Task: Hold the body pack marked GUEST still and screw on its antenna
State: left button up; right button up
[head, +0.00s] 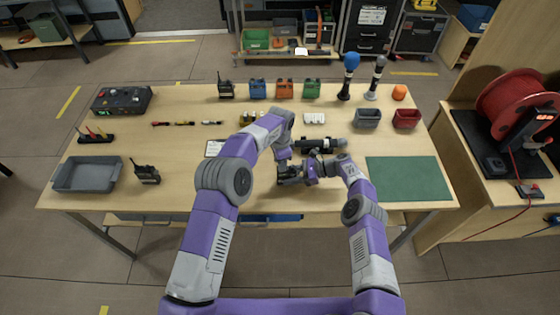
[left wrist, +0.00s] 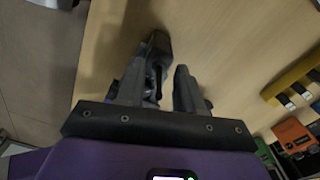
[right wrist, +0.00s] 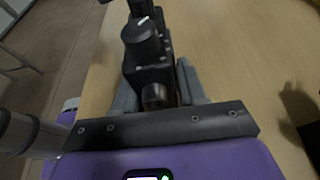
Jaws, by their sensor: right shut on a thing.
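My right gripper (head: 303,172) is low over the table's front middle. In the right wrist view it is shut on a black body pack (right wrist: 150,72) with a round knob on top; no GUEST marking is readable. My left gripper (head: 284,168) comes down close beside it. In the left wrist view its fingers (left wrist: 168,90) stand apart with a gap between them. Dark parts show behind its left finger, and I cannot tell whether it touches them. The antenna cannot be made out. Two other black packs with antennas stand at left (head: 146,173) and back (head: 226,90).
A grey tray (head: 60,184) lies at left, a green mat (head: 410,178) at right. Blue, orange and green units (head: 284,89) stand at the back. A black cylinder (head: 318,145) lies just beyond my grippers. Grey (head: 367,118) and red bins (head: 406,119) stand back right.

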jog(key=o, duration=1.3)
pick_arm(q)
notch_tip(320, 180, up, 12)
